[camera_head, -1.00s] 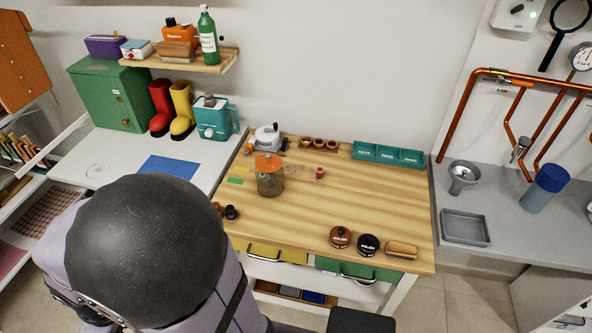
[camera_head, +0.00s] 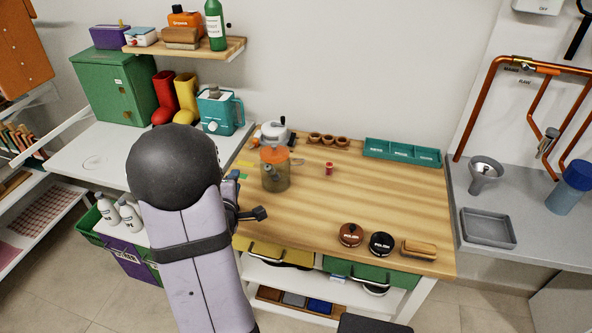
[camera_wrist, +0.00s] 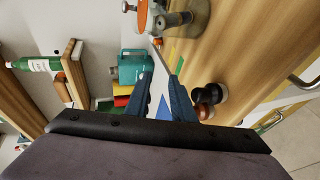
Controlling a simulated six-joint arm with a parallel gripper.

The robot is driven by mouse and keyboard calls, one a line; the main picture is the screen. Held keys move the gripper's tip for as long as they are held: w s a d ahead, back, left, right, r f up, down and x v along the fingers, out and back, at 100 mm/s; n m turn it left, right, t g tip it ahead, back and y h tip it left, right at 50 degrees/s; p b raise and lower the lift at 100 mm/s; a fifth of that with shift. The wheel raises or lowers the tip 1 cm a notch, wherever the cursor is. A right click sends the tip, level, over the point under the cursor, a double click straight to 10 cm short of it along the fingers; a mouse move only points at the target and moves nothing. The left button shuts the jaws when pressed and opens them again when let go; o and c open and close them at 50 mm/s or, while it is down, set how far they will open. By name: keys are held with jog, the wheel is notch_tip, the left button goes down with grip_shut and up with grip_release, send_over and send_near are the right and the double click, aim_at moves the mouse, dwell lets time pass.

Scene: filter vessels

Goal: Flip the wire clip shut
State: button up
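The vessel (camera_head: 275,172) is a smoky, see-through jar with an orange lid (camera_head: 274,155), upright on the wooden bench. In the wrist view, its orange lid (camera_wrist: 142,14) and grey metal parts (camera_wrist: 172,20) show at the top edge, partly cut off. The wire clip is too small to make out, so its position cannot be told. My gripper (camera_wrist: 159,82) has two dark blue fingers with a gap between them. It is open and empty, apart from the jar. In the head view, it is partly hidden behind my arm, left of and nearer than the jar.
A white crank device (camera_head: 273,133) stands behind the jar, and a small red item (camera_head: 329,168) to its right. Dark knobs (camera_wrist: 209,96) stand near my gripper. Two polish tins (camera_head: 350,235) and a brush (camera_head: 419,249) lie at front right. The bench's middle is clear.

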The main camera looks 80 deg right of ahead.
jog(key=s+d+g+h, duration=0.1)
jog(key=s, duration=0.2)
jog(key=s+d+n+g+h+b, duration=0.1)
jog(key=s+d, duration=0.1)
jog(key=s, duration=0.1)
jog(key=s+d+n+b, duration=0.1)
jog(key=s, duration=0.2)
jog(key=shift+d+f+g+h, duration=0.25)
jog(key=shift+d+g+h, duration=0.15)
jog(key=s+d+n+g+h+b, duration=0.1)
jog(key=s+d+n+h+b, duration=0.2)
jog(key=s, duration=0.4)
jog(key=shift+n+y, duration=0.6)
jog(key=shift+y, duration=0.1)
jog(key=shift+w+d+r+p, duration=0.15)
jog(key=shift+d+p, duration=0.45)
jog(key=shift+d, duration=0.95)
jog(key=shift+w+d+r+p, duration=0.1)
jog(key=shift+d+p, duration=0.45)
jog(key=shift+d, duration=1)
jog(key=shift+c, duration=0.5)
grip_shut()
